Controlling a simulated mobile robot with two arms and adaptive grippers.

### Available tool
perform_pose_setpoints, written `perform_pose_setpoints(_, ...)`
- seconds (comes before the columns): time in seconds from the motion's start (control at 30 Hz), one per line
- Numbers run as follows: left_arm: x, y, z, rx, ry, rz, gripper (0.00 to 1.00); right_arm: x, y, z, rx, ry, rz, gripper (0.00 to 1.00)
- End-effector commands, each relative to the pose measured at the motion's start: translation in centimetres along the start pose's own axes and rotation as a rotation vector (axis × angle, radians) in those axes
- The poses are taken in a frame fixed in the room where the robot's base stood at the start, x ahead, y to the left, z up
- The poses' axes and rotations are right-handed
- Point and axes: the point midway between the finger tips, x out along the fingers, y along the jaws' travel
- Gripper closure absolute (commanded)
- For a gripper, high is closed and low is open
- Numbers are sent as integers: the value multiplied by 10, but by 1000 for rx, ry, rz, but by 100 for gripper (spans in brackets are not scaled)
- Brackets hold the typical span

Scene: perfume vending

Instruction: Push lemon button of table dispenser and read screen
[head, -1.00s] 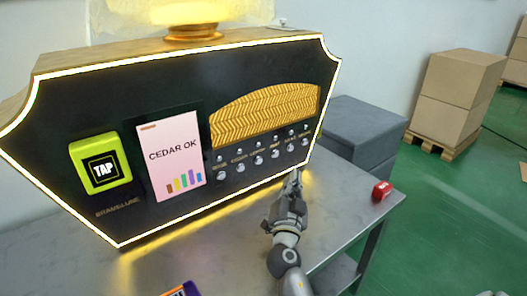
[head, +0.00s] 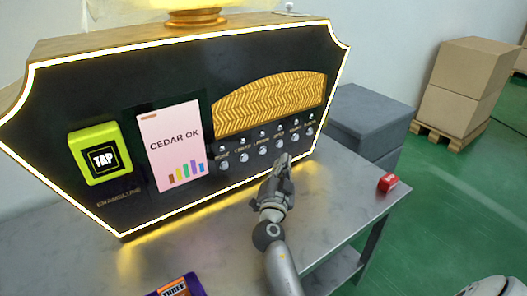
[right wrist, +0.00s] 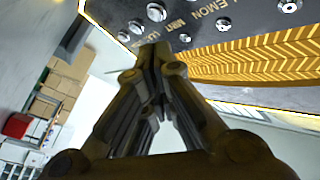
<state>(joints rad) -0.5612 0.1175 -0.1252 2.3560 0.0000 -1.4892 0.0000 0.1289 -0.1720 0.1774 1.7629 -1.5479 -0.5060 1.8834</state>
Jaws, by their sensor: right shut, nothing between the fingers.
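The black table dispenser (head: 110,210) has a lit gold border and a row of small round buttons with labels. The lemon button (head: 263,150) appears to be third from the left in the head view. The pink screen (head: 170,145) reads "CEDAR OK" above coloured bars. My right gripper (head: 284,160) is shut and empty, its tips close to the panel, right of and slightly below the lemon button. In the right wrist view the fingertips (right wrist: 152,50) are near the mint and neighbouring labels; the lemon label (right wrist: 212,21) shows at the top. I cannot tell whether they touch. My left gripper is not in view.
A green TAP block (head: 100,157) is on the panel's left. A purple box (head: 178,287) is at the front. A grey cabinet (head: 370,115) stands behind right; cartons (head: 455,85) are on a pallet.

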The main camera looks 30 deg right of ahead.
Motion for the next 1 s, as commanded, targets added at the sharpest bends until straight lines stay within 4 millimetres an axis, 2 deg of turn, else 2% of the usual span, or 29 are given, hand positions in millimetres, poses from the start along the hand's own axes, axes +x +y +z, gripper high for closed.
perform_pose_setpoints(0.17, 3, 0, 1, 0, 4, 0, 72, 17, -11, 15, 2, 2, -2, 100)
perform_pose_setpoints(0.4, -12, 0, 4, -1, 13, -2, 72, 31, -21, 24, 1, 1, -1, 100)
perform_pose_setpoints(1.0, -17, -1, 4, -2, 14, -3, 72, 33, -24, 24, 1, 0, 0, 100)
